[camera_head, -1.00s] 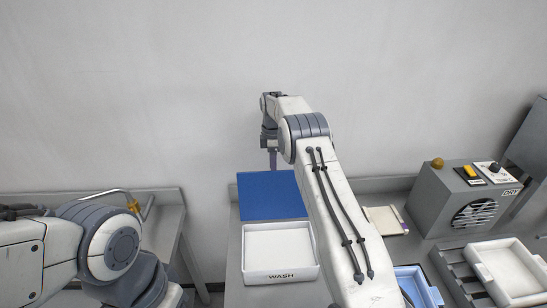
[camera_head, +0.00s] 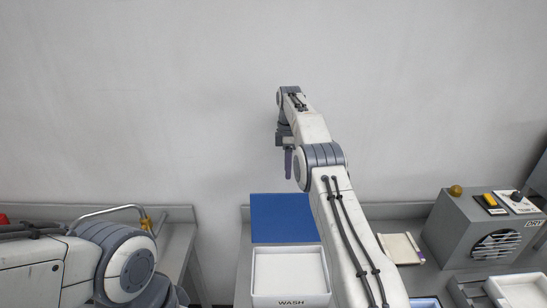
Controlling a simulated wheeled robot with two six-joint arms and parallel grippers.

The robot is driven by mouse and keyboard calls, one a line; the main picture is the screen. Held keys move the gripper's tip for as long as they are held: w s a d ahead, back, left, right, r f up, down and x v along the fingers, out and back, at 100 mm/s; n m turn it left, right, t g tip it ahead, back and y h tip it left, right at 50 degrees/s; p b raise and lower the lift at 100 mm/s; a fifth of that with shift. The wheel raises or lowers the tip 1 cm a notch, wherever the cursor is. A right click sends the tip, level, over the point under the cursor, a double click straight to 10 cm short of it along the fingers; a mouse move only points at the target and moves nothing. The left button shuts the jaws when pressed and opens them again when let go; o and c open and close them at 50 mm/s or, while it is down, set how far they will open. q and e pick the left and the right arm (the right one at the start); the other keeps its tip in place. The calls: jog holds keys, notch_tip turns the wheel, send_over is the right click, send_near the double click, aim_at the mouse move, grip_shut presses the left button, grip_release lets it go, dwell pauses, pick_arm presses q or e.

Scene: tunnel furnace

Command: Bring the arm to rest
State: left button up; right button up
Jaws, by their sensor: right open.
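My right arm (camera_head: 355,240) reaches forward over the bench from the lower right. My right gripper (camera_head: 288,162) hangs at its far end with the fingers pointing down. It is open, with nothing seen in it, and appears above the blue mat (camera_head: 282,218) with a gap in the picture. The fingers are small and seen nearly edge-on. Only the bent elbow of my left arm (camera_head: 125,268) shows at the lower left; the left gripper is out of view.
A white WASH tray (camera_head: 290,301) lies in front of the mat. A notepad (camera_head: 401,235) lies right of my right arm. A grey DRY box (camera_head: 492,232) stands at the right, with a white tray (camera_head: 522,279) before it. A bare wall stands behind.

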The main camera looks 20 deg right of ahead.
jog(key=s+a+r+m+b, duration=0.2)
jog(key=s+a, duration=0.5)
jog(key=a, duration=0.4)
jog(key=s+a+r+m+b, duration=0.1)
jog(key=s+a+r+b, duration=0.35)
jog(key=a, duration=0.75)
jog(key=s+a+f+m, duration=0.1)
jog(key=s+a+f, duration=0.1)
jog(key=s, duration=0.6)
jog(key=s+a+f+m, duration=0.1)
jog(key=s+a+f, duration=0.1)
jog(key=s, duration=0.6)
jog(key=s+d+f+m+b, duration=0.1)
jog(key=s+f, duration=0.3)
jog(key=s, duration=0.4)
jog(key=s+d+f+m+b, duration=0.1)
jog(key=s+f, duration=0.2)
jog(key=s, duration=0.5)
jog(key=shift+s+d+f+t+y, duration=0.15)
jog(key=shift+s+f+t+y, duration=0.15)
jog(key=shift+f+t+y, duration=0.1)
